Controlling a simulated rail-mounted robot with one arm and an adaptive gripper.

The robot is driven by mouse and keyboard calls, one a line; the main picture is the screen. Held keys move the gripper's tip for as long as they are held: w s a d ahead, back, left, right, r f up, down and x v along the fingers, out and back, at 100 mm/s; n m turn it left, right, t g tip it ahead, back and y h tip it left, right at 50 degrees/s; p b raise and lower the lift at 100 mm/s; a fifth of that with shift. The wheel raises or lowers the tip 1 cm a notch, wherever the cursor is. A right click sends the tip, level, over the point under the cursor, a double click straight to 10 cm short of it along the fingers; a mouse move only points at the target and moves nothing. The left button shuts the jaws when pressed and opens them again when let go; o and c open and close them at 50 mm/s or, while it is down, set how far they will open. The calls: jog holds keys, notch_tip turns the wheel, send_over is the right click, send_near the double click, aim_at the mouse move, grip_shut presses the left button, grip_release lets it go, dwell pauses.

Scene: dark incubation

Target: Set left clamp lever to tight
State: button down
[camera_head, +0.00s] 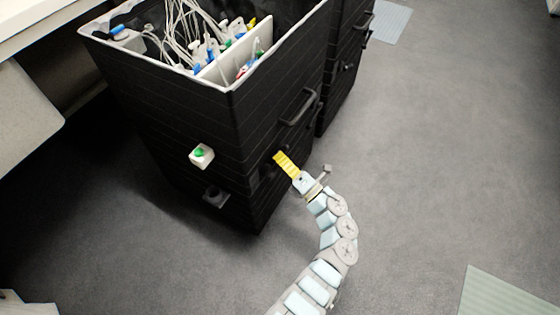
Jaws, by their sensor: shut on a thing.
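My gripper (278,157) has yellow ribbed fingers and reaches up and left to the front corner of a tall black cabinet (270,130). Its fingers are shut at the cabinet's right-hand face, below a dark handle. The clamp lever in its grip is small and mostly hidden by the fingers, dark against dark. I cannot make out the lever's angle, or whether it is tight or loose.
A white box with a green button (201,155) sits on the cabinet's left face, above a dark fitting (214,196). A dark handle (299,108) juts out above my gripper. Cables and coloured connectors (215,50) fill the open top.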

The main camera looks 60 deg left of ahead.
jog(key=shift+r, duration=0.1)
dwell(0.4)
jog(key=c, duration=1.1)
grip_release()
jog(key=v, duration=1.2)
